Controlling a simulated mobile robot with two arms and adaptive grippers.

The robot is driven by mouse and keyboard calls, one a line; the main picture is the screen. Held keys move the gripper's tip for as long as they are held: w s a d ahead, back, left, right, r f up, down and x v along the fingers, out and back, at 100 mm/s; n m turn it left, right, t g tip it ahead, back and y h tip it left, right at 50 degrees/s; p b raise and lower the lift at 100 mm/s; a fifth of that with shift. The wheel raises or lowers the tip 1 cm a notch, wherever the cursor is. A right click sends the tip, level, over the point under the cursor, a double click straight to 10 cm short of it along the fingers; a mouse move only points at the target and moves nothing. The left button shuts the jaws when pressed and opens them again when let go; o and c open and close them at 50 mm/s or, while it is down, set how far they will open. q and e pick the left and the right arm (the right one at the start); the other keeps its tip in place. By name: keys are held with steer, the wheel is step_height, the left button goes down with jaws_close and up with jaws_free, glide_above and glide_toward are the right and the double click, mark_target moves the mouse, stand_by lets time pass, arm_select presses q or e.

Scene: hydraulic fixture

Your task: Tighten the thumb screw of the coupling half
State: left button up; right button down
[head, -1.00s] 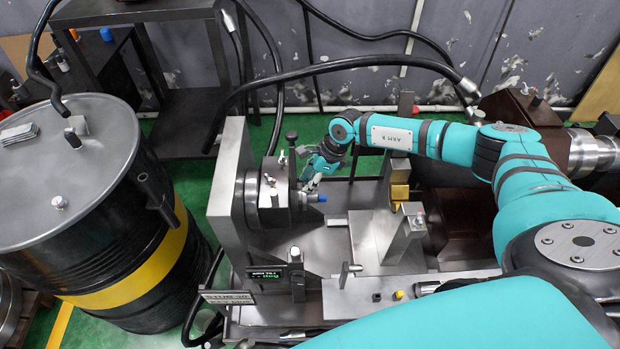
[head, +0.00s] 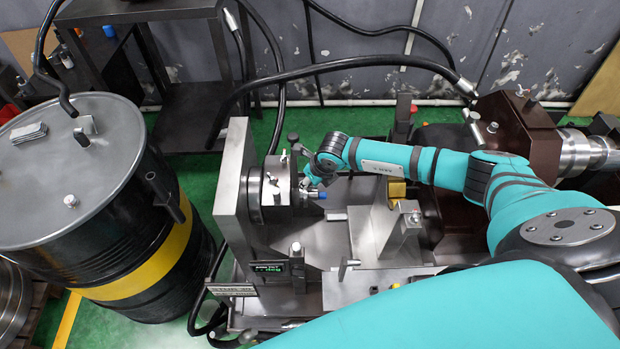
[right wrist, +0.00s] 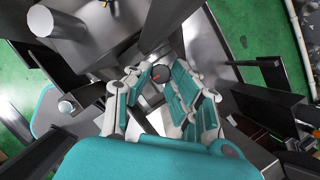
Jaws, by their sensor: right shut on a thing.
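The coupling half (head: 281,178) is a grey metal block with small screws and levers, set against a thick upright plate. A blue-tipped stub (head: 320,195) sticks out on its right side. My right gripper (head: 311,180) is at the block's right side, just above the stub, and partly covers the block. The knob's stem is hidden. My left gripper is not in view.
The upright plate (head: 232,185) stands left of the block. A grey angled bracket (head: 402,230) stands to the right on the metal bed. A black drum (head: 130,230) stands far left. A black hose (head: 330,66) arches behind.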

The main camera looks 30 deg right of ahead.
steer(key=shift+w+r+m, duration=0.1)
steer(key=shift+r+m, duration=0.05)
steer(key=shift+m, duration=0.45)
steer(key=c, duration=1.2)
jaws_free()
steer(key=v, duration=1.2)
steer(key=shift+s+a, duration=0.2)
